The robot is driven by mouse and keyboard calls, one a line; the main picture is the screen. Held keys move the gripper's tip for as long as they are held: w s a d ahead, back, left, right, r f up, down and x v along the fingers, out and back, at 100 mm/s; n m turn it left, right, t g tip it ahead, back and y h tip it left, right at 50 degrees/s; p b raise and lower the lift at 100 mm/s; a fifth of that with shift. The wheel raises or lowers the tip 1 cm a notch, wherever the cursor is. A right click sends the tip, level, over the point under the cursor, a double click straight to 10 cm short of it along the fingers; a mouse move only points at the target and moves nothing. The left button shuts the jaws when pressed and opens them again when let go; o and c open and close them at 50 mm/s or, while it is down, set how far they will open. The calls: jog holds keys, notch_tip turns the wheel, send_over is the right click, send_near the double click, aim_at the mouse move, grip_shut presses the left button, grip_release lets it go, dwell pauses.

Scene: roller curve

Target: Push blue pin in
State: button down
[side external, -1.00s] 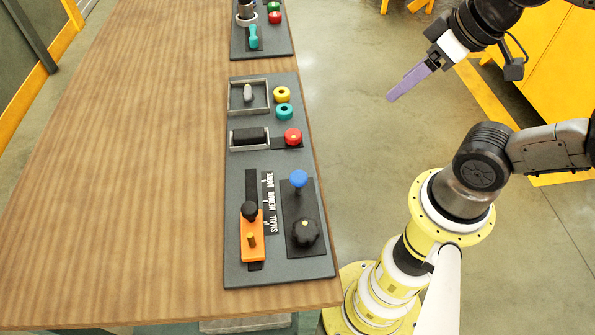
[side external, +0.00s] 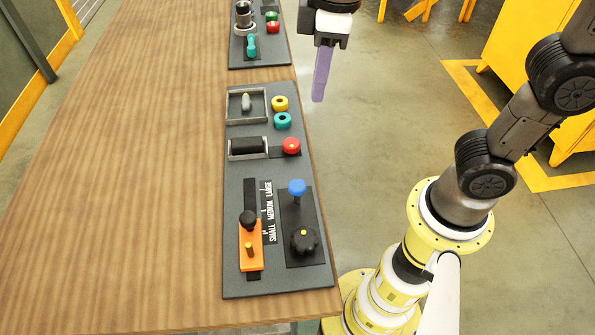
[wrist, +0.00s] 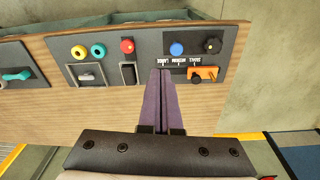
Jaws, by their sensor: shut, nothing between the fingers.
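The blue pin (side external: 297,187) has a round blue head and stands up from a black plate on the near grey panel (side external: 235,285). A black star knob (side external: 304,240) is on the same plate. The pin's head also shows in the wrist view (wrist: 177,49), beyond and slightly right of the fingertips. My gripper (side external: 318,100) has long purple fingers pointing down, shut and empty. In the side view it hangs past the panel's far right corner, well away from the pin. In the wrist view its fingers (wrist: 161,71) lie together and point towards the panel.
An orange slider (side external: 251,252) with a black knob sits left of the pin, beside a SMALL, MEDIUM, LARGE scale. A red button (side external: 291,146), teal ring (side external: 283,121) and yellow ring (side external: 280,103) lie farther back. The wooden table (side external: 140,180) is bare left of the panels.

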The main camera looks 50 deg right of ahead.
jog(key=n+g, duration=0.1)
jog(key=n, duration=0.1)
send_over(299, 185)
notch_tip(299, 185, down, 3)
notch_tip(299, 185, down, 14)
jog(key=shift+w+r, duration=0.1)
dwell(0.3)
jog(key=shift+f, duration=1.6)
jog(key=shift+r, duration=0.1)
